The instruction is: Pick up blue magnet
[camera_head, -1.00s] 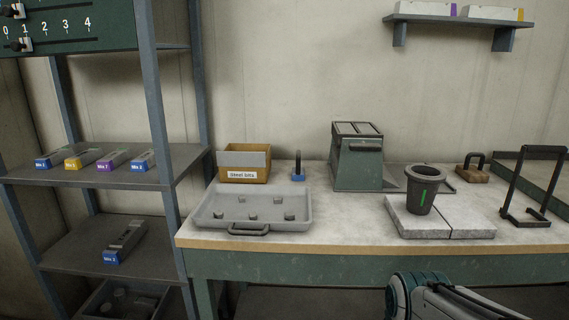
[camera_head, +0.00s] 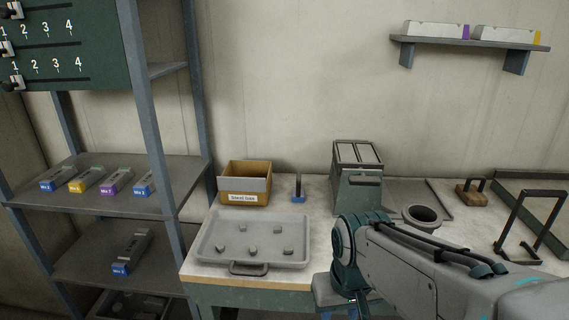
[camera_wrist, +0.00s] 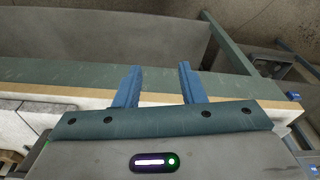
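The blue magnet (camera_head: 298,197) stands upright on the workbench, a small blue block with a dark handle, between the cardboard box and the green metal box. In the wrist view my gripper (camera_wrist: 157,72) has two blue fingers spread apart with nothing between them. It faces the bench's front edge. In the head view my arm covers the lower right, and the fingertips cannot be made out there. The gripper is apart from the magnet.
A grey tray (camera_head: 210,246) with several small lumps lies in front of the labelled cardboard box (camera_head: 259,181). The green metal box (camera_head: 357,193) stands right of the magnet. A dark crucible (camera_head: 422,215) is partly behind my arm. A shelf rack (camera_head: 153,120) stands at left.

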